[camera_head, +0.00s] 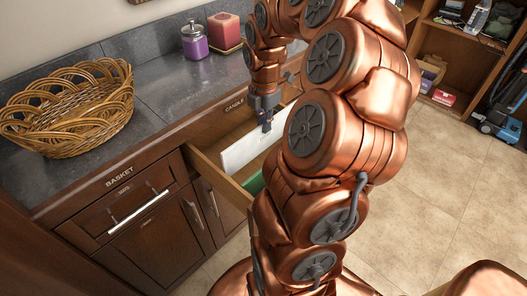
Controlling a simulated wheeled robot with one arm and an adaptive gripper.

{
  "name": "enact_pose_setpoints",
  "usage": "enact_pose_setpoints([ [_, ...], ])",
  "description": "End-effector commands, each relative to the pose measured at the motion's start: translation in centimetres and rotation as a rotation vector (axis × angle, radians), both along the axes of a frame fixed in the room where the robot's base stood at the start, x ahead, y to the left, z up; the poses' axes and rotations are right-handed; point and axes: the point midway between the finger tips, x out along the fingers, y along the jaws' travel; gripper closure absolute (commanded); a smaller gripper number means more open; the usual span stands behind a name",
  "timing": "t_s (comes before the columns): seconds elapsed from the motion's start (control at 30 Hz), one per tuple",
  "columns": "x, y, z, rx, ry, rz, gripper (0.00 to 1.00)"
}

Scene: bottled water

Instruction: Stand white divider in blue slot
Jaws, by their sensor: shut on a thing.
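The white divider (240,150) is a flat white panel standing on edge in or just above an open wooden drawer (214,170). My gripper (266,126) points down and is shut on the divider's upper edge near its right end. My arm hides the divider's right side and much of the drawer. Whether the divider's lower edge touches the drawer floor cannot be told. A green patch (254,184) shows inside the drawer at the near side. No blue slot is visible.
A wicker basket (68,108), a jar with purple contents (195,42) and a red candle block (225,32) stand on the dark counter (160,85). A wooden shelf (432,45) and a blue vacuum cleaner (497,122) are at the right. Tiled floor (440,165) there is open.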

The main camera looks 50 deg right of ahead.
Motion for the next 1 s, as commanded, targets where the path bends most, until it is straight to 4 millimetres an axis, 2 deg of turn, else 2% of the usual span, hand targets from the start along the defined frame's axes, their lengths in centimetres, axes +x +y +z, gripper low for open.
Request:
enact_pose_setpoints([
  [1.0, 0.0, 0.0, 4.2, 0.0, 0.0, 0.001, 1.0],
])
